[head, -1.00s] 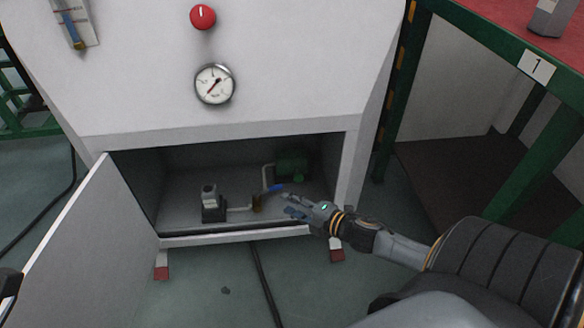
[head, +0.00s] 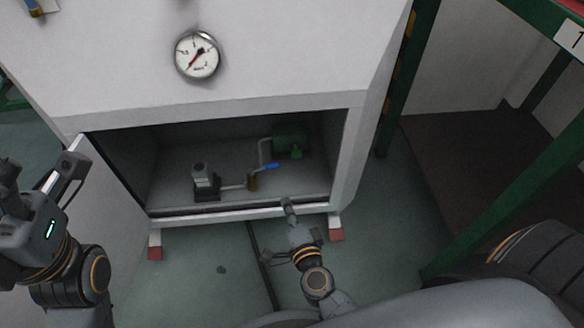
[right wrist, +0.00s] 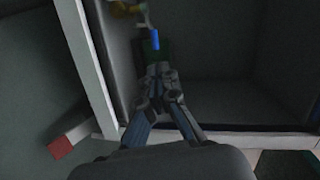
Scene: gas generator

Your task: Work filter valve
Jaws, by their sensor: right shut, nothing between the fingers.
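The valve (head: 252,182) is a small brass body with a blue lever handle (head: 269,166), on a pipe inside the open lower compartment of the white cabinet. The blue handle also shows in the right wrist view (right wrist: 155,40), just past the fingertips. My right gripper (head: 287,202) is at the compartment's front sill, below and right of the handle in the head view. It is shut and empty; contact with the handle cannot be made out. My left gripper (head: 42,172) is raised at the far left by the cabinet door, its fingers apart and empty.
The cabinet door (head: 105,205) stands open to the left. A grey-and-black unit (head: 205,182) and a green unit (head: 289,143) sit in the compartment, joined by pipes. A gauge (head: 197,55) is above. A green frame (head: 500,190) stands at the right.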

